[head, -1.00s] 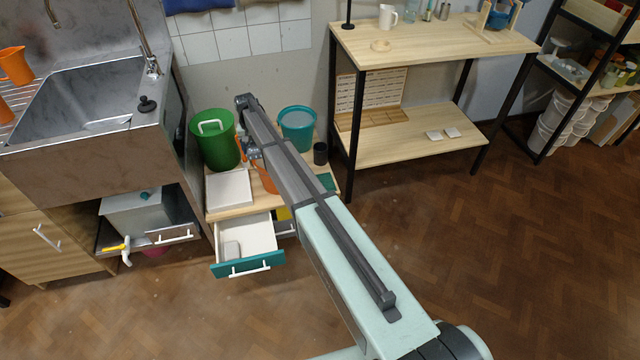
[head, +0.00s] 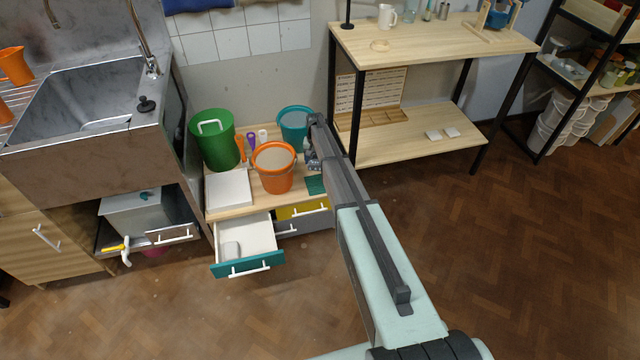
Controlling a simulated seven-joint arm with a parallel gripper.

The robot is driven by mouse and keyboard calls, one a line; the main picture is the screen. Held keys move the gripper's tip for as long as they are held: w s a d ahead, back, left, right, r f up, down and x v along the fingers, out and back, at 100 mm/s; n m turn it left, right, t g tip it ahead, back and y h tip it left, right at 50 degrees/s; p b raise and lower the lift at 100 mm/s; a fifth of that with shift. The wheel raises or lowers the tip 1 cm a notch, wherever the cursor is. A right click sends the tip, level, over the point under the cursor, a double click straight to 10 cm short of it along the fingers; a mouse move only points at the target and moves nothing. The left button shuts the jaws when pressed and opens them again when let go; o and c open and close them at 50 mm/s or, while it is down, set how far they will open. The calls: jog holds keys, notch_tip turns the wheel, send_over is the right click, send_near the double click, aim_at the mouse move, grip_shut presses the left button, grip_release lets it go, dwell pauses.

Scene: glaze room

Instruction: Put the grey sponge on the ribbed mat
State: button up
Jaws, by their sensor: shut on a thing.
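My gripper (head: 312,162) is at the end of the arm, just right of the orange bucket and above the dark green mat. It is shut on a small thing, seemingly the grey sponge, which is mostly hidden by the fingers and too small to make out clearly. The dark green mat (head: 316,186), which looks like the ribbed mat, lies at the right front of the low wooden cabinet top. Its ribs cannot be made out, and the arm covers part of its right side.
An orange bucket (head: 274,170), a green bin (head: 214,140) and a teal bucket (head: 294,124) crowd the cabinet top, with a white slab (head: 229,190) at front left. A shelf table (head: 425,150) stands right.

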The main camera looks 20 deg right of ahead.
aim_at(320, 183)
jog(key=f, duration=0.1)
jog(key=d+f, duration=0.2)
jog(key=shift+w+f+m, duration=0.2)
jog(key=shift+w+m, duration=0.1)
jog(key=shift+f, duration=4.95)
jog(key=shift+f, duration=0.1)
jog(key=o, duration=1)
